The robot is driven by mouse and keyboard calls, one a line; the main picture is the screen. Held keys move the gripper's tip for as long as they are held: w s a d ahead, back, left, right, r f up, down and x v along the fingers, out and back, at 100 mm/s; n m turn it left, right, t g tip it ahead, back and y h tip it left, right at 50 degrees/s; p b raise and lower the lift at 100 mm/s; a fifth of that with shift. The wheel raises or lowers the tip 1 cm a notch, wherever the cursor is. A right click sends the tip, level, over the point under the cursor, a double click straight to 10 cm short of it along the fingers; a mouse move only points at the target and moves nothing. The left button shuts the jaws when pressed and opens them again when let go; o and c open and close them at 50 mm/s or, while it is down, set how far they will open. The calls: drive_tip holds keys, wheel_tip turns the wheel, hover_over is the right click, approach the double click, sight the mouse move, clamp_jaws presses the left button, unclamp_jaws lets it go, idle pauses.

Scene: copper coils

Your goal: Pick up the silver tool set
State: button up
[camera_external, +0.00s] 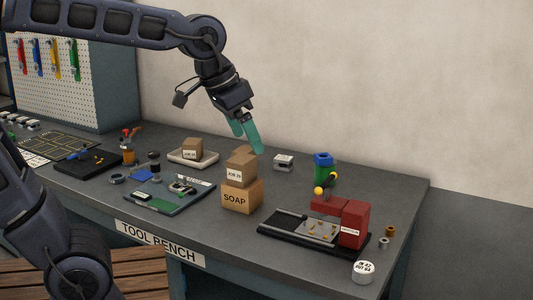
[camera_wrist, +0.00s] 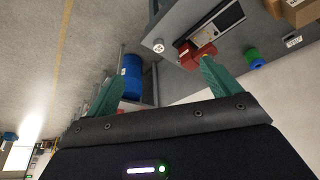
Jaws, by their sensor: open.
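A small silver-grey box (camera_external: 283,161) sits toward the back of the bench, right of the stacked cartons. It also shows at the right edge of the wrist view (camera_wrist: 292,40). A silver plate with small brass-coloured pieces (camera_external: 318,230) lies in a black tray (camera_external: 275,229) at the front right. I cannot tell for certain which of these is the silver tool set. My gripper (camera_external: 249,144) has two teal fingers, open and empty. It is raised above the bench, up and left of the silver-grey box in the external view. The fingers also show in the wrist view (camera_wrist: 161,68), apart.
A JOB 20 carton (camera_external: 240,170) stands on a SOAP carton (camera_external: 241,196) below my gripper. Red boxes (camera_external: 352,224) stand at the black tray's right. A blue-and-green cup (camera_external: 324,170) stands behind them. A white labelled cylinder (camera_external: 363,272) is near the front edge.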

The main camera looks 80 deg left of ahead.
drive_tip(key=w+a+r+n, duration=0.1)
drive_tip(key=w+a+n, duration=0.2)
drive_tip(key=w+a, duration=1.3)
drive_tip(key=w+a+f+n+y, duration=0.1)
drive_tip(key=w+a+f, duration=0.1)
drive_tip(key=w+a, duration=0.5)
drive_tip(key=w+a+f+n+y, duration=0.1)
drive_tip(key=w+a+f, duration=0.3)
drive_tip(key=a, duration=0.5)
drive_tip(key=n+g+y, duration=0.1)
drive_tip(key=n+g, duration=0.1)
drive_tip(key=n, duration=0.2)
approach(283, 158)
drive_tip(key=f, duration=0.1)
drive_tip(key=x, duration=1)
drive_tip(key=shift+w+a+f, duration=0.15)
drive_tip(key=shift+w+a, duration=0.1)
drive_tip(key=shift+a, duration=0.1)
drive_tip(key=c, duration=1.4)
